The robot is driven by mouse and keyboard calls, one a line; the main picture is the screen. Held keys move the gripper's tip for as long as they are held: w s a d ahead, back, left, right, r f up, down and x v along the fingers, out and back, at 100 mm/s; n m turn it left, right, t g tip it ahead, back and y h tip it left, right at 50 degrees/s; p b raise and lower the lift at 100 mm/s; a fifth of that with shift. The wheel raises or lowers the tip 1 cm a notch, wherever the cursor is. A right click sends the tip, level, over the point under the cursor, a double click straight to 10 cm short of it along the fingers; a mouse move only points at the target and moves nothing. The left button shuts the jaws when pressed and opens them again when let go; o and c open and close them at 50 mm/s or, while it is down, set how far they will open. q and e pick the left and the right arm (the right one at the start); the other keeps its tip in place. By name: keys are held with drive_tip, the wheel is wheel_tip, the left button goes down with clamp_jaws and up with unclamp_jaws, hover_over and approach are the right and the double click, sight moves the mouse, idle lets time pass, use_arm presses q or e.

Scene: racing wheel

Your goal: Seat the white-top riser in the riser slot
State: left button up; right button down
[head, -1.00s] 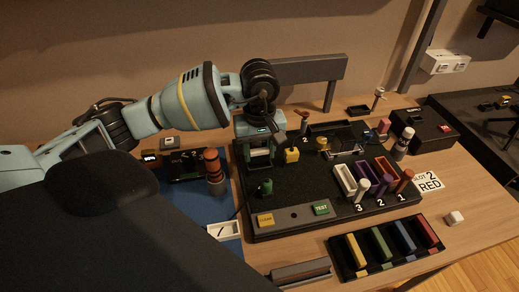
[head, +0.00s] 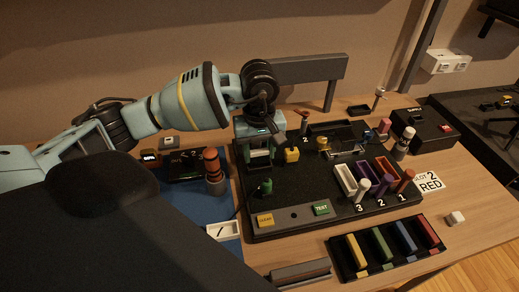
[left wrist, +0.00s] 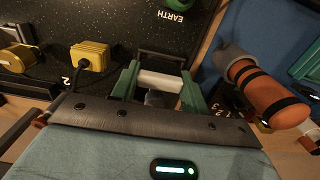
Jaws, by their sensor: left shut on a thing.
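My left gripper (head: 259,156) points down over the left back part of the black board (head: 300,190). In the left wrist view its green fingers (left wrist: 159,88) are shut on the white-top riser (left wrist: 160,80), whose white top lies crosswise between them. A dark raised frame (left wrist: 160,57) shows just beyond the riser; it may be the riser slot. The riser's lower end is hidden, so I cannot tell whether it is in the slot or above it. My right gripper is not in view.
A yellow plug (head: 292,155) stands right of the gripper and a green one (head: 266,187) in front. An orange-and-black cylinder (head: 212,165) stands to the left on the blue mat (head: 200,200). A tray of coloured blocks (head: 345,268) lies in front.

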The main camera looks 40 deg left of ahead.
sight(259, 150)
use_arm(q)
drive_tip(key=shift+f+b, duration=0.45)
drive_tip(key=shift+f, duration=0.4)
drive_tip(key=o, duration=1)
drive_tip(key=shift+o, duration=0.2)
wheel_tip(259, 150, up, 8)
drive_tip(key=shift+f, duration=0.1)
idle(0.3)
